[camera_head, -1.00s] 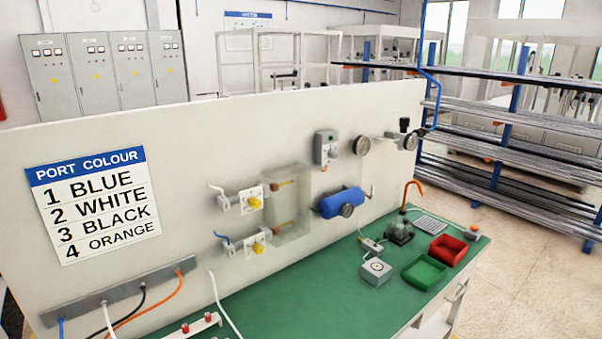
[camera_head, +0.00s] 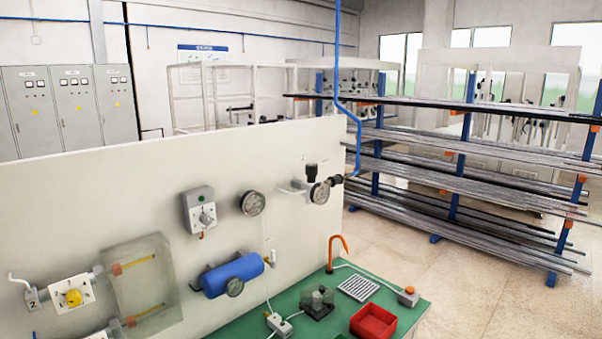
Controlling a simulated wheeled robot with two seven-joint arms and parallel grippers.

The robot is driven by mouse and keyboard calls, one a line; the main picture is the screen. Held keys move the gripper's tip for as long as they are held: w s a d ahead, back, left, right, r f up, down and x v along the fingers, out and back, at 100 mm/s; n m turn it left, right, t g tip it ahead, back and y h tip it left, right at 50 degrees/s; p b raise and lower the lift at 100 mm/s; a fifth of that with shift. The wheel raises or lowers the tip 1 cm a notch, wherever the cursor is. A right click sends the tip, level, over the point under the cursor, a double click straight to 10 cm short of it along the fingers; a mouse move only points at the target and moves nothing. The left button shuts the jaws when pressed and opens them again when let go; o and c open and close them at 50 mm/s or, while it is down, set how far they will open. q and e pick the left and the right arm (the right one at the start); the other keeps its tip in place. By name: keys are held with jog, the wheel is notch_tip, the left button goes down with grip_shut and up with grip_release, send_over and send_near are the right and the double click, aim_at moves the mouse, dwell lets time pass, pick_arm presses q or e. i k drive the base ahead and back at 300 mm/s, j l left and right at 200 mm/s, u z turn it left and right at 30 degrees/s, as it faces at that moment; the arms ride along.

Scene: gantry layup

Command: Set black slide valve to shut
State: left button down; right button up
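On the upper right of the white panel (camera_head: 110,205), a regulator with a black knob (camera_head: 311,170) and a round gauge (camera_head: 320,193) is fixed. A small dark fitting (camera_head: 337,179) sits beside it, where the blue air pipe (camera_head: 357,140) comes down. This fitting may be the black slide valve; it is too small to tell, and its position cannot be read. Neither of my grippers is in view.
The panel also carries a grey switch box (camera_head: 199,211), another gauge (camera_head: 253,203), a blue cylinder (camera_head: 232,274) and a yellow-knobbed valve (camera_head: 73,297). A red tray (camera_head: 373,322) stands on the green bench (camera_head: 258,324). Bar racks (camera_head: 460,185) stand behind; floor at right (camera_head: 480,295) is clear.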

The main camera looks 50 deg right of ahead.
aim_at(337, 179)
jog(key=l, duration=0.5)
jog(key=k+l+u, duration=0.15)
jog(key=l, duration=0.85)
jog(key=l+u, duration=0.1)
jog(key=l, duration=0.4)
jog(key=k+l+u, duration=0.1)
jog(key=l, duration=0.4)
jog(key=k, duration=0.05)
